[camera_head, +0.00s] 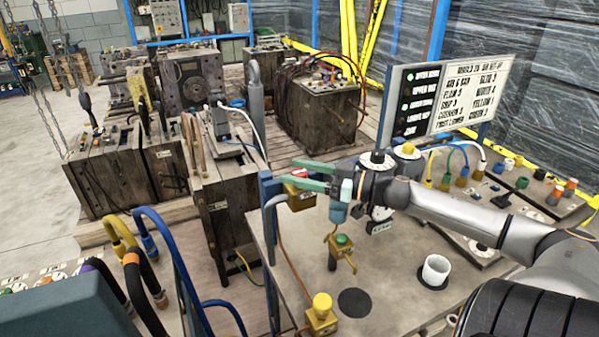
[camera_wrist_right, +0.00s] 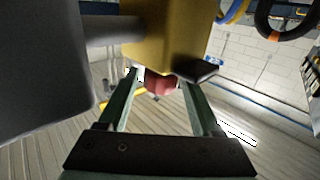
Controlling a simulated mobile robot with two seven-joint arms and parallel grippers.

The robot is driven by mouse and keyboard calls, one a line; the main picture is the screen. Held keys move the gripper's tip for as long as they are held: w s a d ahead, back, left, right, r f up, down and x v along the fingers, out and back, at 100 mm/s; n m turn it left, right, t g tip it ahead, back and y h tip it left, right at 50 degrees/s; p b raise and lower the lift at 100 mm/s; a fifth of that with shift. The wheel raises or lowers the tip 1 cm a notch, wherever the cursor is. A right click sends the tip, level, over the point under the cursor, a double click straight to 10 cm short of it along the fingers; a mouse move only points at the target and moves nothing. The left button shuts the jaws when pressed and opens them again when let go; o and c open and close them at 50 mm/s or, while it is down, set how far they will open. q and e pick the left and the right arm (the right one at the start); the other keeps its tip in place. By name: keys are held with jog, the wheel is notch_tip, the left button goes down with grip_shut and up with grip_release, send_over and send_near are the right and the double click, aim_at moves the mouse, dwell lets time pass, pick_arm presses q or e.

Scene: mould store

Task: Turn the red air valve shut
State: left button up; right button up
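The red air valve (camera_head: 299,172) is a small red knob on a yellow body (camera_head: 299,197) at the left edge of the bench. My right gripper (camera_head: 290,172) reaches it from the right, its two green fingers lying on either side of the red knob. In the right wrist view the red knob (camera_wrist_right: 161,86) sits between the fingertips (camera_wrist_right: 161,79), below the yellow body (camera_wrist_right: 165,35). A narrow gap shows beside the knob, so the fingers look open around it. The knob is partly hidden by the yellow body. My left gripper is out of view.
A sign board (camera_head: 455,95) stands behind my right arm. A green-button post (camera_head: 342,241), a yellow-knobbed box (camera_head: 321,312) and a white cup (camera_head: 436,270) are on the bench. Blue and yellow hoses (camera_head: 165,245) rise at the left. Wooden-sided moulds (camera_head: 318,105) stand behind.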

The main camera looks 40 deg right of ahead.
grip_shut()
dwell(0.3)
jog(key=shift+h, duration=0.3)
jog(key=m+t+h, duration=0.1)
jog(key=m+h, duration=0.3)
jog(key=h, duration=0.1)
jog(key=shift+a+t, duration=0.1)
jog(key=shift+t, duration=0.3)
jog(key=m+h, duration=0.2)
jog(key=h, duration=0.1)
jog(key=m+h, duration=0.2)
jog(key=h, duration=0.2)
jog(key=shift+m+h, duration=0.3)
jog(key=shift+m, duration=0.1)
jog(key=m+g+h+b, duration=0.1)
jog(key=m+g+h, duration=0.1)
jog(key=h, duration=0.2)
jog(key=shift+m, duration=0.4)
jog(key=shift+m+g+h+b, duration=0.8)
jog(key=shift+g+h+b, duration=0.1)
jog(key=shift+h, duration=0.3)
